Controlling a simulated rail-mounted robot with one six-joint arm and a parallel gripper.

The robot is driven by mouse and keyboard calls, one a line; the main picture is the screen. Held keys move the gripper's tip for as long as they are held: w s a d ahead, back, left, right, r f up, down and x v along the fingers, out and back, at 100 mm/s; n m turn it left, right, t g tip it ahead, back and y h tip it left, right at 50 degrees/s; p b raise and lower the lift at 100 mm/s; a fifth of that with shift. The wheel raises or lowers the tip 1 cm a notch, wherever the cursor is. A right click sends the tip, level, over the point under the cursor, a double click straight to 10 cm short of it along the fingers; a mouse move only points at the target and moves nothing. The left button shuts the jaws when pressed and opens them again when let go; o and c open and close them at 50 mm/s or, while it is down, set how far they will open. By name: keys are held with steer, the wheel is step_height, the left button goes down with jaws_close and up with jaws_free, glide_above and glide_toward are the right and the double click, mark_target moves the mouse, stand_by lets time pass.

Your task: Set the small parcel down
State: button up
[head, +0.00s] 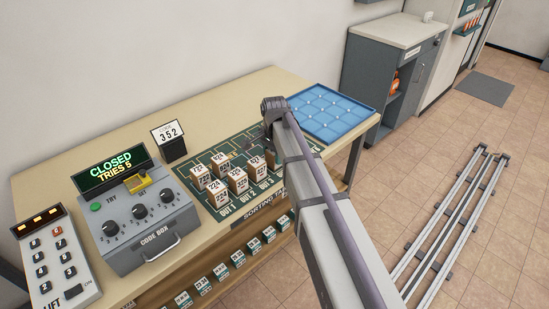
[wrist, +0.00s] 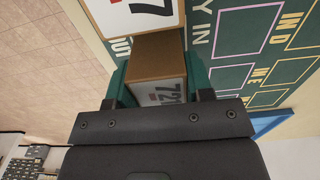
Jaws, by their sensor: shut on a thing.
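The small parcel (wrist: 158,60) is a brown box with a white label, between the teal fingers of my gripper (wrist: 160,85) in the wrist view. My gripper is shut on it, low over the green sorting mat (wrist: 230,30). Whether the parcel touches the mat cannot be told. Another labelled parcel (wrist: 133,14) stands close by at the top of that view. In the head view my arm hides the gripper, and the held parcel cannot be made out clearly.
Several labelled parcels (head: 238,180) stand on the mat beside my arm. A blue padded tray (head: 330,112) lies at the table's right end. A code box (head: 140,220) reading CLOSED, TRIES 5 and a LIFT panel (head: 55,260) are at left.

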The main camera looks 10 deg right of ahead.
steer(key=shift+f, duration=0.1)
steer(key=o, duration=1)
step_height(320, 180, up, 13)
steer(key=p, duration=1.2)
steer(key=s+n, duration=0.4)
steer(key=s, duration=0.3)
steer(key=s+n, duration=0.4)
steer(key=s, duration=0.3)
steer(key=s+n, duration=0.4)
steer(key=s, duration=0.3)
steer(key=shift+s+f, duration=0.2)
steer(key=shift+f, duration=0.15)
